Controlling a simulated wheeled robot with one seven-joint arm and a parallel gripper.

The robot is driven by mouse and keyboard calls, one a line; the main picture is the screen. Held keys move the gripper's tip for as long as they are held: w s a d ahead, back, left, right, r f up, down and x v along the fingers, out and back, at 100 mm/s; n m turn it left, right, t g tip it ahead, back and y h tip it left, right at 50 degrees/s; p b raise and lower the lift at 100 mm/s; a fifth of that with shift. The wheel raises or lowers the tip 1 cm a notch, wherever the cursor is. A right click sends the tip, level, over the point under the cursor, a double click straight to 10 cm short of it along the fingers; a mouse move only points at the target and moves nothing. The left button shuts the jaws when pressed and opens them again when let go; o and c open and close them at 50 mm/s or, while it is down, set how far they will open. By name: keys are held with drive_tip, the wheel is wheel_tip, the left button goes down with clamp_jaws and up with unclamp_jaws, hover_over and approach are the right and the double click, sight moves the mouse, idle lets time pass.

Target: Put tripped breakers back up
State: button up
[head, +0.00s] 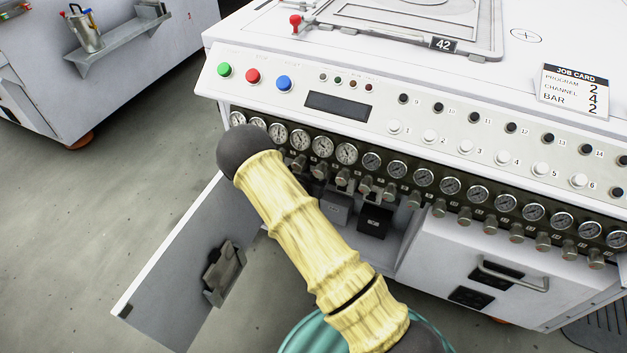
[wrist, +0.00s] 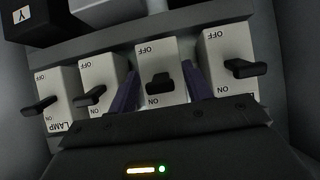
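In the wrist view a row of pale breakers with black levers fills the middle. It appears upside down, OFF above ON. The leftmost breaker (wrist: 52,92) is marked LAMP, with another breaker (wrist: 98,85) beside it. A third breaker (wrist: 155,55) lies between the two purple fingers of my gripper (wrist: 162,88), which are apart at its sides. Its lever stands between OFF and ON, closer to ON. The far right breaker (wrist: 229,50) has its lever also closer to ON. Whether the fingers touch anything is unclear. In the head view my arm hides the breakers and gripper.
The cabinet door (head: 185,265) hangs open at the left. Inside the cabinet is a black box (head: 375,221). Gauges (head: 397,169) and knobs run above the opening. A drawer (head: 500,265) with a handle is at the right. A black box (wrist: 95,10) also shows above the breakers.

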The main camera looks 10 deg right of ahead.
drive_tip(key=shift+r, duration=0.1)
drive_tip(key=p+v, duration=0.6)
drive_tip(key=v, duration=1.1)
drive_tip(key=shift+s, duration=0.2)
drive_tip(key=shift+a, duration=0.1)
